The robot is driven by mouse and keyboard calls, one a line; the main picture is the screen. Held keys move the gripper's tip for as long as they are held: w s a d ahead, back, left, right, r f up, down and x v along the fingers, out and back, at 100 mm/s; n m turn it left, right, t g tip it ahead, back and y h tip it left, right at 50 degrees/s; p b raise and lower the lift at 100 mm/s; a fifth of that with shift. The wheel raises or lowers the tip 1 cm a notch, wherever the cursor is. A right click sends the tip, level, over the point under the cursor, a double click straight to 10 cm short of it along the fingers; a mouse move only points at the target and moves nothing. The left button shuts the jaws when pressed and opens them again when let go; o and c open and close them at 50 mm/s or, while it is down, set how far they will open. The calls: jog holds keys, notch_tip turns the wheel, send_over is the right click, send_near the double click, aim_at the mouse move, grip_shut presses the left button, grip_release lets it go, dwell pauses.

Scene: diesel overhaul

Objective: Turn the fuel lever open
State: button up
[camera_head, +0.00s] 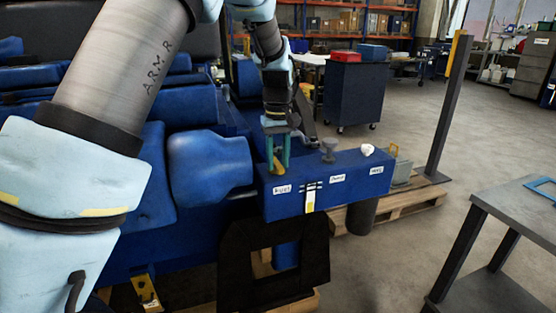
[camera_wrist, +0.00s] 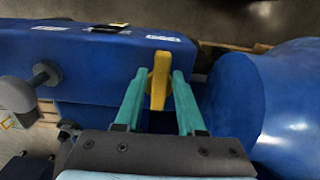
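The fuel lever is a small yellow handle (camera_head: 279,166) on top of a blue control box (camera_head: 322,190), at its left end above a white label that seems to read FUEL (camera_head: 282,189). My gripper (camera_head: 277,163) reaches down over it, with one green finger on each side. In the wrist view the yellow lever (camera_wrist: 160,80) stands between the fingertips of my gripper (camera_wrist: 160,75). Narrow gaps seem to show beside it, so the fingers look open around it. Whether either finger touches it is hard to tell. The lever's base is partly hidden.
A grey knob (camera_head: 328,150) and a white knob (camera_head: 367,150) stand farther right on the box. A rounded blue engine part (camera_head: 208,165) is close on the left. A grey table (camera_head: 515,212) stands at right, with open floor behind.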

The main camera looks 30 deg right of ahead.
aim_at(278, 164)
jog(key=shift+o, duration=1)
jog(key=shift+r, duration=0.1)
notch_tip(278, 164, up, 11)
jog(key=b, duration=0.2)
jog(key=shift+f, duration=0.2)
jog(key=shift+s, duration=0.1)
